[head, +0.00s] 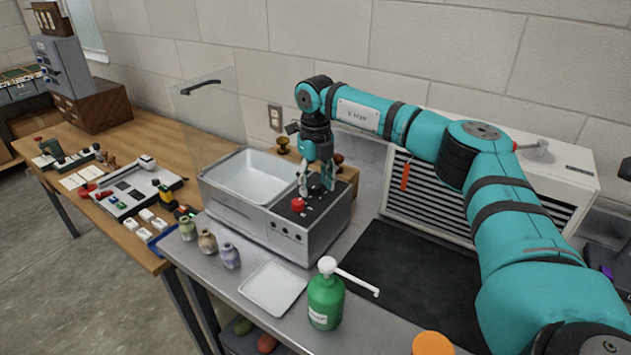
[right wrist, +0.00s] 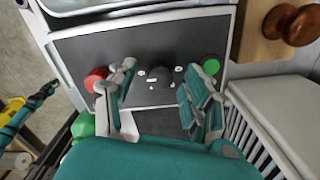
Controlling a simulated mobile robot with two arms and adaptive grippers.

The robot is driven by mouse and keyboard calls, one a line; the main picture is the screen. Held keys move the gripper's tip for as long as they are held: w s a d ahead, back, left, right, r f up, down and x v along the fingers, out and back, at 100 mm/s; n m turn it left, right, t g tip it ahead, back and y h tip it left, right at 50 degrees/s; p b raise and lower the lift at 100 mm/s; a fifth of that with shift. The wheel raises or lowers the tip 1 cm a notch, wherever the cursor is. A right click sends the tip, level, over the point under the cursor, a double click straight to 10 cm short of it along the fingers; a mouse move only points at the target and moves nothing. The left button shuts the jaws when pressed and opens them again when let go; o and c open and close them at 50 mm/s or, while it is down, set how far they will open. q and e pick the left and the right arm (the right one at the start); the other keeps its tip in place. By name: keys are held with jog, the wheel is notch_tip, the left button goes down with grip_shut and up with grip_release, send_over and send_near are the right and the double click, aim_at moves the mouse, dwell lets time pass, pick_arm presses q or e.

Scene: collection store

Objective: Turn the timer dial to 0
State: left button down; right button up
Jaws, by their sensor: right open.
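The timer dial (right wrist: 160,77) is a round black knob with small white labels around it, on the dark control panel (right wrist: 95,48) of a grey sink-like unit. In the right wrist view it lies between the spread fingers of my right gripper (right wrist: 158,96). My right gripper is open and points down over the panel in the head view (head: 316,183). No finger clearly touches the dial. In the head view the fingers largely hide it, and its pointer setting cannot be read. My left gripper does not show in the head view.
A red button (head: 298,205) and a green button (right wrist: 211,66) flank the dial. A white basin (head: 252,177) adjoins the panel. A green pump bottle (head: 326,297), white tray (head: 273,289) and small jars (head: 208,241) stand in front. A teal-and-black part (right wrist: 32,108) at the wrist view's left edge is unclear.

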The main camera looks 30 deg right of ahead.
jog(key=c, duration=0.4)
grip_shut()
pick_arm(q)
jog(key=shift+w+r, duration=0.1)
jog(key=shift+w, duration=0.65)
